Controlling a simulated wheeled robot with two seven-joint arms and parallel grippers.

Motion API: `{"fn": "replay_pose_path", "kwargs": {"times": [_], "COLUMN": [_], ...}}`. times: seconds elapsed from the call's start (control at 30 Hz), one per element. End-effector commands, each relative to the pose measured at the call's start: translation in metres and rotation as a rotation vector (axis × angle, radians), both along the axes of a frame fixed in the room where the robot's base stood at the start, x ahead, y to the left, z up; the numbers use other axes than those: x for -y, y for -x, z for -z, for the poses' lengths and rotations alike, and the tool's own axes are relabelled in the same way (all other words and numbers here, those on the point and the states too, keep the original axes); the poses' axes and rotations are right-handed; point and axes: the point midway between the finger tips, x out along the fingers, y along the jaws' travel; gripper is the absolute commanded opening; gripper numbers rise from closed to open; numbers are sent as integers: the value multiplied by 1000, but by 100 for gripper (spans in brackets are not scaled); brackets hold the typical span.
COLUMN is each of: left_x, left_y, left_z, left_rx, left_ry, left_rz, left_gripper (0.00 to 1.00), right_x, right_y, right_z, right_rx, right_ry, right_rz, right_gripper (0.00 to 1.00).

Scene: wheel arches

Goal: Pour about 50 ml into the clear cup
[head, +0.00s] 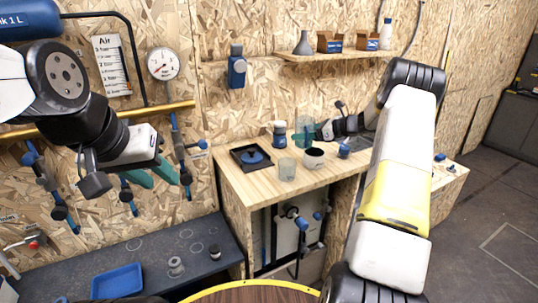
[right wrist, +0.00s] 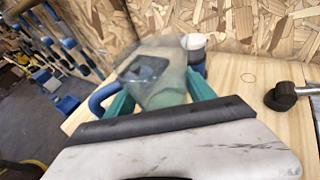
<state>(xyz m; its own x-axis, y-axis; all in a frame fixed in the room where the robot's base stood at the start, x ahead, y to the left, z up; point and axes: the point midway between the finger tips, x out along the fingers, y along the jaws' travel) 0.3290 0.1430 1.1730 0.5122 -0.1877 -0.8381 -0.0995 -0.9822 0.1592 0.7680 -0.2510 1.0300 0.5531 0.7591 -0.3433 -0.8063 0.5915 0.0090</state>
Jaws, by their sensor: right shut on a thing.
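The clear cup (head: 286,169) stands on the wooden bench at its front left and looks empty. My right gripper (head: 307,131) is shut on a clear jug (head: 303,124) behind the cup and slightly right of it. In the right wrist view, the clear jug (right wrist: 165,88) sits between the teal fingers of the gripper (right wrist: 160,97), with a blue curved handle at left. Its liquid level cannot be made out. My left gripper (head: 155,176) is open and empty at the left, away from the bench.
A white-capped bottle (head: 279,134) stands behind. A shelf (head: 345,54) holds bottles and boxes. A blue tray (head: 117,281) lies on the lower bench.

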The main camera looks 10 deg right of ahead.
Motion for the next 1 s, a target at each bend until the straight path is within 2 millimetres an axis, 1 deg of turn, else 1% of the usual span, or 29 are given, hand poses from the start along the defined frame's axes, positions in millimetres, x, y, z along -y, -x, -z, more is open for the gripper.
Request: {"fn": "replay_pose_path", "kwargs": {"times": [0.53,0.77,1.0], "left_x": [0,0,0], "left_y": [0,0,0], "left_z": [0,0,0], "left_rx": [0,0,0], "left_ry": [0,0,0], "left_rz": [0,0,0], "left_gripper": [36,36,36], "right_x": [-1,-4,-10], "right_y": [2,6,13], "right_z": [-2,-5,-8], "right_rx": [27,103,220], "right_ry": [24,89,187], "right_rz": [-4,-6,-7], "right_gripper": [17,17,17]}}
